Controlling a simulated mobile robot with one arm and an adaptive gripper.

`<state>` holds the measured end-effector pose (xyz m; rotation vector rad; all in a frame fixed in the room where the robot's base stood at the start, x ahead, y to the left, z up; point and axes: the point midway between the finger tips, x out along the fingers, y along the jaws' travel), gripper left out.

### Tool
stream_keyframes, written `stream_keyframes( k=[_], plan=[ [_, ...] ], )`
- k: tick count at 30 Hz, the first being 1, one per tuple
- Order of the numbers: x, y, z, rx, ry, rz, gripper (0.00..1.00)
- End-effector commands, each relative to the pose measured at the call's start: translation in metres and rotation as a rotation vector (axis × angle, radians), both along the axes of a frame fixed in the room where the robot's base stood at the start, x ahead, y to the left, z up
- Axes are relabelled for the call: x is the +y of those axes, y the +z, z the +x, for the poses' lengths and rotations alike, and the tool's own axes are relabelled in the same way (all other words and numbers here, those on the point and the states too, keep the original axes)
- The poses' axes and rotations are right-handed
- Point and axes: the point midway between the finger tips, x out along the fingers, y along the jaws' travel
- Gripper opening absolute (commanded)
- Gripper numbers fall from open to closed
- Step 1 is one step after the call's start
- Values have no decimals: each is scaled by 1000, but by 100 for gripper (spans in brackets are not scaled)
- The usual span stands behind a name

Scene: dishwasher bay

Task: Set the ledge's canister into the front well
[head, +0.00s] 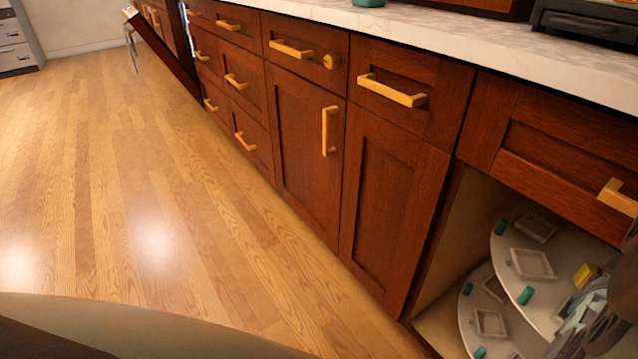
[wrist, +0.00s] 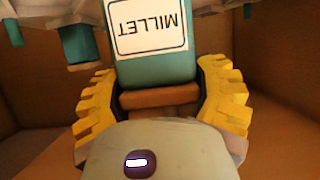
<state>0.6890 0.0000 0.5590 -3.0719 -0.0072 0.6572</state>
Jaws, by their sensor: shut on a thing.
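The canister (wrist: 162,65) is teal with a white label reading MILLET, which appears upside down in the wrist view. My gripper (wrist: 160,78) has its yellow ribbed fingers on both sides of it and is shut on it. The canister's far end is cut off by the frame. In the head view my gripper (head: 588,284) is at the right edge, inside the open corner cabinet, partly cut off. Pale square-framed wells sit on the round upper shelf (head: 510,262); one well (head: 532,264) lies left of my gripper. I cannot tell which is the front well.
A lower round shelf (head: 466,318) carries more square wells and teal pegs. A teal peg (head: 525,295) stands on the upper shelf. The cabinet frame and drawer front (head: 560,165) bound the opening above. Wood floor (head: 130,200) lies clear at left.

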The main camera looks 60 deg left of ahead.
Motion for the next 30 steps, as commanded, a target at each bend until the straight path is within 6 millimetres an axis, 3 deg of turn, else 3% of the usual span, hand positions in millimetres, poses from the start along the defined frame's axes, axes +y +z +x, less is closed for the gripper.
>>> stream_keyframes(
  k=[30],
  plan=[
    [0, -11, 0, -1, 0, 0, 20]
  ],
)
